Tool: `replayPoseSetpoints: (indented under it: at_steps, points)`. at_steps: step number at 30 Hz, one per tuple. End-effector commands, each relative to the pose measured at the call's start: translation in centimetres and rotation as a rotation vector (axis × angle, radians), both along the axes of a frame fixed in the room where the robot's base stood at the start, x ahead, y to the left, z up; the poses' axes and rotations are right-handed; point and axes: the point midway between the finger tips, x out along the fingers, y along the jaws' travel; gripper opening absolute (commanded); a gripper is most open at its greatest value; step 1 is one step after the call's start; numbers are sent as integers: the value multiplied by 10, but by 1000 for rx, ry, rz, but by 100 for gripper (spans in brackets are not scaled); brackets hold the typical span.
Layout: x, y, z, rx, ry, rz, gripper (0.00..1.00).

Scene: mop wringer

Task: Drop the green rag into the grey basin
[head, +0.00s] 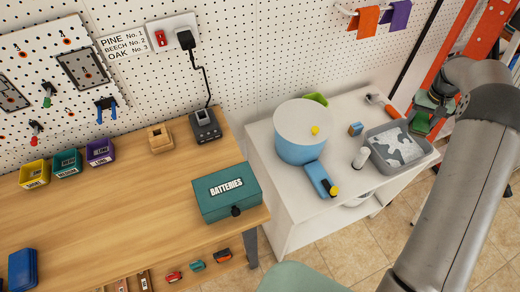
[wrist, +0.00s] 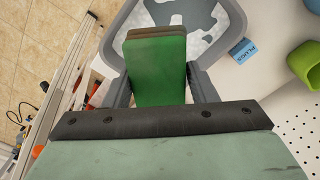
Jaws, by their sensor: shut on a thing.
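The green rag (wrist: 157,72) is a folded block between the two fingers of my gripper (wrist: 158,84) in the wrist view. My gripper is shut on it. In the head view my gripper (head: 430,112) and the rag (head: 420,122) are at the right, over or just beyond the back right side of the grey basin. The grey basin (head: 384,163) stands on the right part of the white table and has a white and grey patterned inside. In the wrist view the basin (wrist: 228,48) lies behind the rag, which hides part of it.
The white table (head: 335,225) also holds a blue tub with a white lid (head: 302,130), a white cylinder (head: 360,157), a blue box (head: 355,129) and an orange-handled tool (head: 383,105). An orange frame (head: 478,45) stands at the far right.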

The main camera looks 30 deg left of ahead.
Motion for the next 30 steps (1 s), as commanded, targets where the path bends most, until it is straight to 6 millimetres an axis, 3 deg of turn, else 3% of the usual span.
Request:
replayPoseSetpoints:
  at_steps: [3,11,12,14,24,30]
  points:
    - [0,0,-9,0,0,0,27]
    - [0,0,-9,0,-1,0,27]
    - [0,0,-9,0,-1,0,60]
    - [0,0,-9,0,-1,0,77]
    - [0,0,-7,0,-2,0,77]
    - [1,0,20,0,-7,0,77]
